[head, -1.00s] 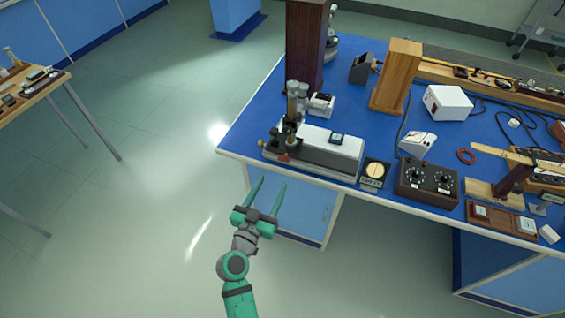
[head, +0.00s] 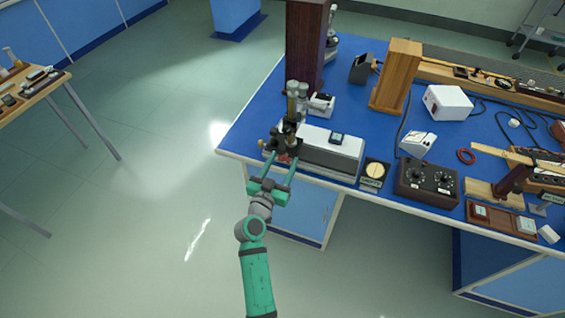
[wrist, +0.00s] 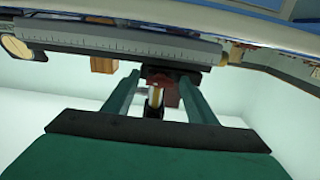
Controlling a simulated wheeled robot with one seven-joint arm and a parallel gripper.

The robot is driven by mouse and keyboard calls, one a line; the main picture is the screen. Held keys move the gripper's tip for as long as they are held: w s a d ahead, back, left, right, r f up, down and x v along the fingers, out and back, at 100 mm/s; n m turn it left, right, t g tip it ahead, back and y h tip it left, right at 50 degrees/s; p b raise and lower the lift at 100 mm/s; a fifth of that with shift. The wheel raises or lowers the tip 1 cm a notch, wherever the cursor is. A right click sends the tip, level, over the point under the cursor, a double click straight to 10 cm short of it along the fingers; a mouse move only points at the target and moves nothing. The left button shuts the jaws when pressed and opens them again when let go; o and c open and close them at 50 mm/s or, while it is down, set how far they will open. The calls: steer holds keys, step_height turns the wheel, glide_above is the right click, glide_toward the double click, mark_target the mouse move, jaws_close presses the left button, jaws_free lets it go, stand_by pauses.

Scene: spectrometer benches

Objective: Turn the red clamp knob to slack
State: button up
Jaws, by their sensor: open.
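The red clamp knob (head: 284,157) is a small red spot low on the front of the spectrometer (head: 328,147), at the near left corner of the blue bench. In the wrist view a dark red piece (wrist: 170,92), apparently the knob, shows between the fingertips, with a brass-coloured post beside it. My gripper (head: 283,160) is open, its two green fingers reaching to the front of the instrument, one on each side of the knob. I cannot tell whether either finger touches it.
Brass-and-grey eyepiece tubes (head: 297,100) rise just behind the knob. A round dial meter (head: 375,173) and a dark two-knob box (head: 427,183) stand to the right along the bench's front edge. The floor (head: 150,230) left of the bench is clear.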

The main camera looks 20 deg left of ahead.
steer(key=c, duration=1.1)
steer(key=n, duration=0.4)
steer(key=shift+n, duration=0.4)
steer(key=shift+s+f+n, duration=0.1)
steer(key=shift+n, duration=6.5)
